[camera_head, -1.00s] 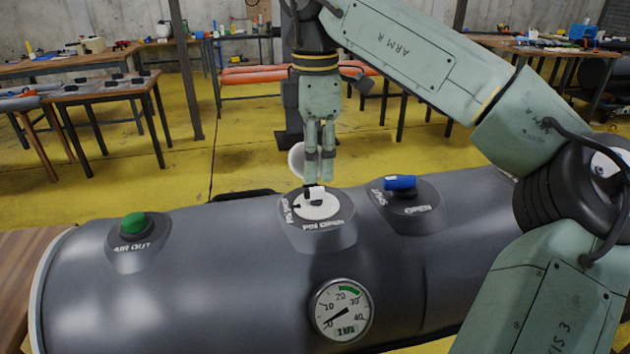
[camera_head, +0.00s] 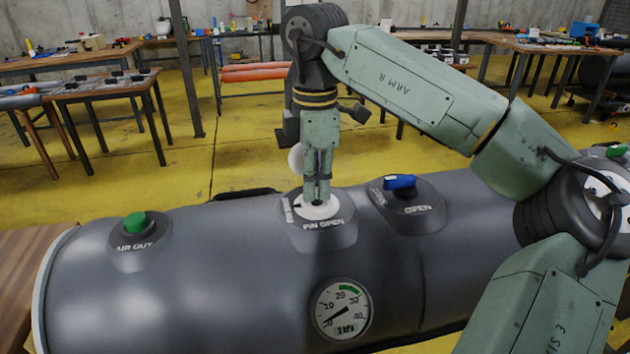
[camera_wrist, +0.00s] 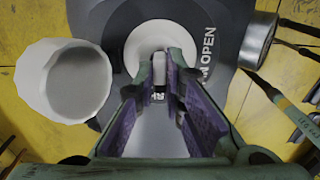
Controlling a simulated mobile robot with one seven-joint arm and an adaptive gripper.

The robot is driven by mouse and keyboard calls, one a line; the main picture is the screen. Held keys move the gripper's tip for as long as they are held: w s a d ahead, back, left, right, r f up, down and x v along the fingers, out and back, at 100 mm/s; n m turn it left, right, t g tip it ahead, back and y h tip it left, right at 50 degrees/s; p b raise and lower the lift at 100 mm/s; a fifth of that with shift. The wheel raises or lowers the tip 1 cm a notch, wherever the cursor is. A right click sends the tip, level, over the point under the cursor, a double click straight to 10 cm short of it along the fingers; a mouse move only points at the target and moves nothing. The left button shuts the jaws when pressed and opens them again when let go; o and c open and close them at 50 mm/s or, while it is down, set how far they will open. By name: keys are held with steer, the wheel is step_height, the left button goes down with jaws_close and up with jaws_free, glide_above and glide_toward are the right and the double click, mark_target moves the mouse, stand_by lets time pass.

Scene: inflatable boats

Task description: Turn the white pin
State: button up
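The white round valve (camera_head: 318,209) sits in a dark raised mount marked "PIN OPEN" on top of the grey inflated tube. My gripper (camera_head: 317,198) points straight down onto its middle. In the wrist view the small white pin (camera_wrist: 160,72) stands at the centre of the valve's white disc (camera_wrist: 178,38). Whether a pad touches the pin cannot be told. In the head view the fingers hide the pin.
A white cap (camera_wrist: 64,82) hangs beside the valve, partly behind my gripper. A blue-handled valve (camera_head: 400,183) lies to the right, a green "AIR OUT" button (camera_head: 134,222) to the left. Tables stand behind.

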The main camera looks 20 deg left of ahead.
jaws_close()
steer(key=n, duration=0.3)
steer(key=shift+n, duration=0.4)
steer(key=n, duration=0.5)
steer(key=shift+s+d, duration=0.1)
steer(key=n+p, duration=0.1)
steer(key=n, duration=0.4)
steer(key=shift+d+n, duration=0.1)
steer(key=shift+n, duration=2)
